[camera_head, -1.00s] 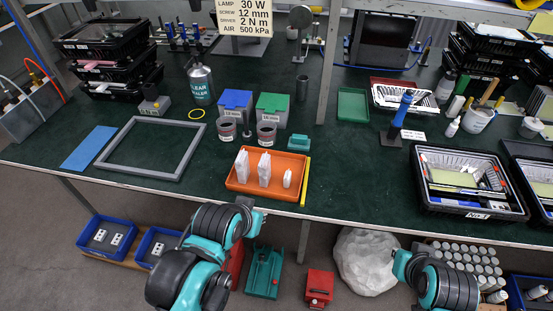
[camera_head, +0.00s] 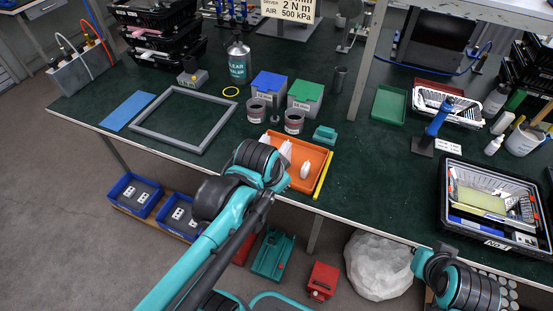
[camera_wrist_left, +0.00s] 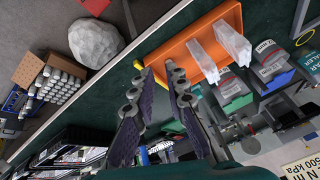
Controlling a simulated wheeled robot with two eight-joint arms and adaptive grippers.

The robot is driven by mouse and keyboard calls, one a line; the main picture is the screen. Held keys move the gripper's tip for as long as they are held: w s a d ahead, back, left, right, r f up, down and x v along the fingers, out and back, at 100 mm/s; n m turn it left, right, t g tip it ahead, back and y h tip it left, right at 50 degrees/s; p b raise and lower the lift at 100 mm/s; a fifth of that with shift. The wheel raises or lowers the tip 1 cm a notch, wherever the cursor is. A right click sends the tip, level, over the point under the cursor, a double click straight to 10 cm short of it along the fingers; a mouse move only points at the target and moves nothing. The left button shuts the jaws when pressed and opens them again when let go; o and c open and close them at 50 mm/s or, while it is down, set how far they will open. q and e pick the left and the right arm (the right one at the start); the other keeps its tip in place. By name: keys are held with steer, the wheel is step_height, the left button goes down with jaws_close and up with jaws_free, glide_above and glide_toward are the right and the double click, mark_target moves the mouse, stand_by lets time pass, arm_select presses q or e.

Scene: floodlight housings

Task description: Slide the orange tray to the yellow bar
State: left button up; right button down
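The orange tray (camera_head: 318,154) lies on the green bench near its front edge, with white packages (camera_head: 305,170) standing in it. The yellow bar (camera_head: 323,175) lies along the tray's right side, with at most a narrow gap. Contact cannot be told. My right arm is at lower right; its gripper's opening cannot be made out.
A grey frame (camera_head: 150,140) and blue sheet (camera_head: 128,111) lie left. Grey cups (camera_head: 293,122), blue (camera_head: 268,85) and green bins (camera_head: 305,95) and a teal block (camera_head: 325,134) stand behind the tray. Bench right of the yellow bar is clear up to a black crate (camera_head: 450,200).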

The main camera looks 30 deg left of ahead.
arm_select(q)
steer(key=w+a+f+m+g+p, duration=0.1)
steer(key=w+a+f+m, duration=0.1)
steer(key=w+m, duration=0.1)
steer(key=w+a+f+m+g+p, duration=0.1)
steer(key=w+a+f+m+g, duration=0.1)
steer(key=m, duration=0.4)
steer(key=w+a+f+m+g+p, duration=0.2)
steer(key=w+f+m, duration=0.2)
steer(key=w, duration=0.2)
steer(key=shift+w+a+m, duration=0.15)
steer(key=shift+a+m, duration=0.1)
steer(key=shift+m, duration=0.05)
step_height(320, 180, down, 8)
steer(key=b, duration=0.3)
steer(key=shift+r, duration=0.1)
steer(key=shift+c, duration=0.3)
